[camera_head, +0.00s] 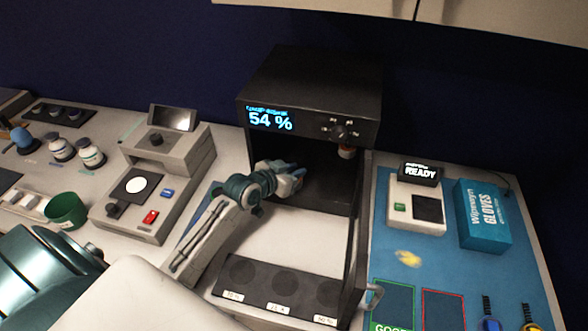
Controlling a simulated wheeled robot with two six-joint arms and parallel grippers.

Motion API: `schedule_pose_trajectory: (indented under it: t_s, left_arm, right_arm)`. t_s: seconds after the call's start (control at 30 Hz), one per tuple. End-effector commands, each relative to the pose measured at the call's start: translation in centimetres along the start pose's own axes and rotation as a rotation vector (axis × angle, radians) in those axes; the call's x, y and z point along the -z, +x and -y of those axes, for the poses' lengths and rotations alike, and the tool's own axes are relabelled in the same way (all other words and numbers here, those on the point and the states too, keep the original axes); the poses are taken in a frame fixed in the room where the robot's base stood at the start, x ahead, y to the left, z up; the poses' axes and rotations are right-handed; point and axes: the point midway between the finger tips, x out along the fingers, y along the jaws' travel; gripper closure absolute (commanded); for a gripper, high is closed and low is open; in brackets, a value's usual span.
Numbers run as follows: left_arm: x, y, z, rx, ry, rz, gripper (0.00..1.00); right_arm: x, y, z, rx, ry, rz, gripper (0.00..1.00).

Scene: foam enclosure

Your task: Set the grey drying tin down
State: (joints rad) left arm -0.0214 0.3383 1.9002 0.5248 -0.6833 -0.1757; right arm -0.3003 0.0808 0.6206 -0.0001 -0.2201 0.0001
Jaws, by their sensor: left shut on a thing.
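My left gripper (290,178) reaches from the left into the open front of a black cabinet (310,85) whose display reads 54 %. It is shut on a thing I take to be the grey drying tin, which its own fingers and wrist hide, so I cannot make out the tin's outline. I cannot tell whether the tin touches the cabinet floor. A dark strip with three round spots (283,286) and small labels lies in front of the cabinet. My right gripper is not in view.
The cabinet's open door (354,260) juts toward me on the right. A grey instrument (150,190) stands left; a READY device (416,205) and glove box (483,215) stand right on a blue mat.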

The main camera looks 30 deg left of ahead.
Motion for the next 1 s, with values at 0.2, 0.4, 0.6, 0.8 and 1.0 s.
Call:
schedule_pose_trajectory:
  t_s: [0.2,0.4,0.6,0.8,1.0]
  left_arm:
    - [-0.2,0.1,0.0,0.000,0.000,0.000,0.57]
    - [-0.2,0.1,0.0,0.000,0.000,0.000,0.57]
    - [-0.1,-0.7,0.1,0.001,0.004,0.001,0.57]
    - [-0.3,-4.2,0.1,0.001,0.008,0.003,0.57]
    - [-0.2,-7.8,0.1,0.001,0.009,0.003,0.57]
  right_arm:
    - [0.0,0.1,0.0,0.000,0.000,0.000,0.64]
    - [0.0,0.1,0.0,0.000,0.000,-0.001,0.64]
    - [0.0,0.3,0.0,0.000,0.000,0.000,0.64]
    - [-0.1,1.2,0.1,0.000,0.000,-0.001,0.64]
    - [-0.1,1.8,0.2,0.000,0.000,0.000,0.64]
